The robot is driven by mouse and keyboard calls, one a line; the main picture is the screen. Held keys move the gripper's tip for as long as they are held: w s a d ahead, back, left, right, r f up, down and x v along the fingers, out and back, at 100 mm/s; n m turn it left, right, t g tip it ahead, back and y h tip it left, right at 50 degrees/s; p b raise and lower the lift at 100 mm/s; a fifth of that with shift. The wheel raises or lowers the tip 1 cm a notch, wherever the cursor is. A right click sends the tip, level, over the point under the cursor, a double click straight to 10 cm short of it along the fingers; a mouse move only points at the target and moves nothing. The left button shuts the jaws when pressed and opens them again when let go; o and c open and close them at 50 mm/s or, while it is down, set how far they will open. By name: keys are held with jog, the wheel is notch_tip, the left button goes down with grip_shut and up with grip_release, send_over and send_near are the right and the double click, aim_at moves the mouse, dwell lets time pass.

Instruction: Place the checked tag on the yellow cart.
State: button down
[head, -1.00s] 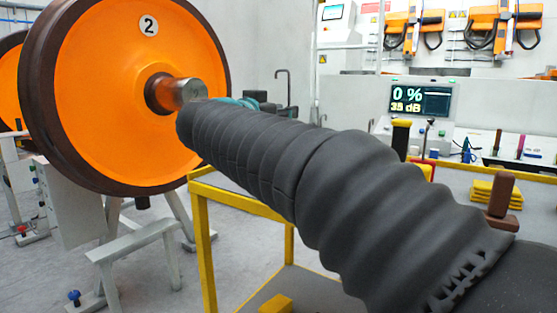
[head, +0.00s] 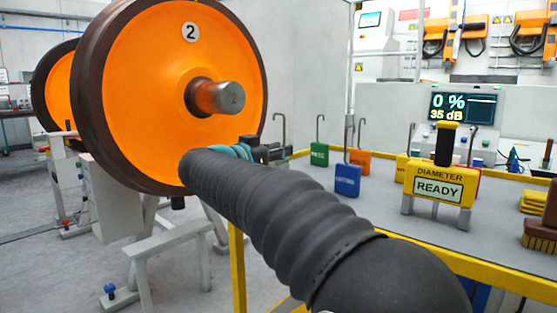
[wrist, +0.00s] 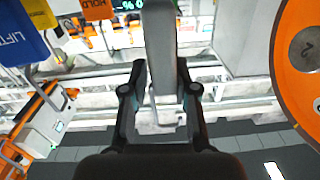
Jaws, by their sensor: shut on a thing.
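My gripper (head: 275,152) is beside the left end of the yellow cart (head: 240,270), right of and below the wheel's axle end. It is shut on a grey tag; the wrist view shows the plain grey tag (wrist: 161,45) between my fingers (wrist: 160,88). The tag's thin hook (head: 280,128) rises above the gripper. Its lettering cannot be read, and its body is mostly hidden in the head view. On the cart's grey top stand a green tag (head: 318,155), a blue tag (head: 347,180) and an orange tag (head: 360,160), each with a hook.
A yellow diameter gauge (head: 438,185) reading READY stands on the cart, with yellow cloths (head: 532,203) and a brown brush (head: 541,235) at right. The orange wheel (head: 150,110) and a grey trestle (head: 170,240) stand left.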

jog(key=shift+f, duration=0.7)
jog(key=c, duration=0.9)
grip_release()
jog(key=shift+f, duration=0.15)
jog(key=shift+s, duration=0.1)
jog(key=v, duration=1.2)
jog(key=shift+r+p, duration=0.2)
jog(key=shift+p, duration=0.2)
